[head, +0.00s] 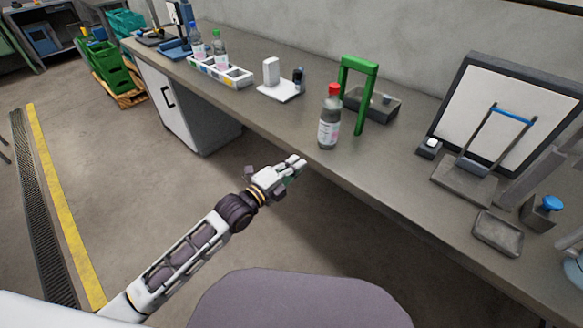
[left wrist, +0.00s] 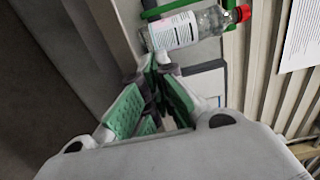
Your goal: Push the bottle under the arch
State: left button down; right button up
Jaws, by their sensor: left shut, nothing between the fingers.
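A clear bottle (head: 329,118) with a red cap and a white label stands upright on the bench near its front edge. The green arch (head: 359,92) stands just behind it and to the right. My left gripper (head: 297,163) is shut and empty, in front of the bench edge, short of the bottle and apart from it. In the left wrist view the bottle (left wrist: 188,29) lies sideways in the picture just beyond the shut green-padded fingers (left wrist: 152,75), with part of the arch (left wrist: 165,8) behind it. My right gripper is not in view.
A dark tray (head: 385,108) sits behind the arch. To the left on the bench (head: 300,114) are a white device (head: 273,77) and a white rack (head: 235,79) with two bottles. To the right are a framed panel (head: 508,112) and a small dish (head: 497,232).

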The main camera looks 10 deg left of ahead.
aim_at(325, 142)
pick_arm(q)
jog(key=x, duration=0.7)
jog(key=shift+w+d, duration=0.15)
jog(key=shift+b+x, duration=0.3)
jog(key=shift+x, duration=1.1)
jog(key=shift+w+d, duration=0.2)
jog(key=shift+w, duration=0.2)
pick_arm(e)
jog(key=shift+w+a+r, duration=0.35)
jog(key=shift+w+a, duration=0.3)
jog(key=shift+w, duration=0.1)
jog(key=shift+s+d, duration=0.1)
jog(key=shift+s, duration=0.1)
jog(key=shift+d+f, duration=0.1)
